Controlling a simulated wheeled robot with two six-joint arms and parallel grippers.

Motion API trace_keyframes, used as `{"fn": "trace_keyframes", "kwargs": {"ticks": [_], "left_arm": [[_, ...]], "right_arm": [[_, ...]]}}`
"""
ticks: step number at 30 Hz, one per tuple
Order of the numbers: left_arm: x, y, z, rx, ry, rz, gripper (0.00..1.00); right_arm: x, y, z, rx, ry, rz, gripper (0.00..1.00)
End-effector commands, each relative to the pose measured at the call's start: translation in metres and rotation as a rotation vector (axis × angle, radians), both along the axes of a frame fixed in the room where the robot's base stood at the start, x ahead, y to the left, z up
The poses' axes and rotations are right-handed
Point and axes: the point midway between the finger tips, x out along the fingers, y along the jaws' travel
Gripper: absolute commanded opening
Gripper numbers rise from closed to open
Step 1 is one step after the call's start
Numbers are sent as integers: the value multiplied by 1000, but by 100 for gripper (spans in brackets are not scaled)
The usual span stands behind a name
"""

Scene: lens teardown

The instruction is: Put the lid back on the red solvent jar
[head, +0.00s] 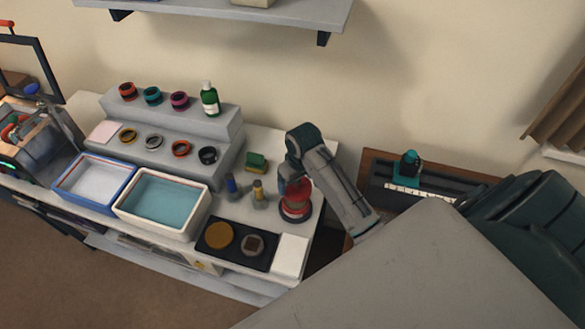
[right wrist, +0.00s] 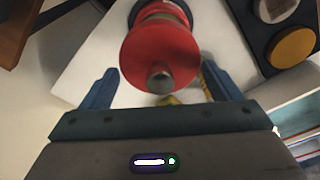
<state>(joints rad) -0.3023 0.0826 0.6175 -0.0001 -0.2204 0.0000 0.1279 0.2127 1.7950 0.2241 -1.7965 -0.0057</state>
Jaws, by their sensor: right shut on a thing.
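The red lid (right wrist: 160,50) with its grey knob lies between the two blue fingers of my right gripper (right wrist: 160,88) in the right wrist view. The gripper is shut on the lid. In the head view, my right gripper (head: 295,180) points down over the red solvent jar (head: 295,211), with the lid directly above or at its top. The jar stands upright near the right end of the white bench. I cannot tell whether the lid touches the jar or is seated, as the gripper and lid cover the mouth. My left gripper is not in view.
Two small bottles (head: 258,190) stand left of the jar. In front are a black tray (head: 215,255) with round parts and a white pad (head: 291,256). Further left are a teal-filled basin (head: 120,210) and a stepped grey rack (head: 220,165) with lens rings and a green bottle (head: 210,100).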

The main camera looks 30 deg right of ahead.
Motion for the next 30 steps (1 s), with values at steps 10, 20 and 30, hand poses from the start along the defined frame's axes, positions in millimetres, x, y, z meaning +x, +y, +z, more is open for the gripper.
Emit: {"fn": "trace_keyframes", "kwargs": {"ticks": [10,20,30], "left_arm": [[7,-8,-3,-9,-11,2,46],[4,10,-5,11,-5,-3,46],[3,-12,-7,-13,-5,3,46]], "right_arm": [[0,1,-36,2,1,-1,58],[0,1,-50,1,0,-1,58],[0,1,-50,1,0,-1,58]]}}
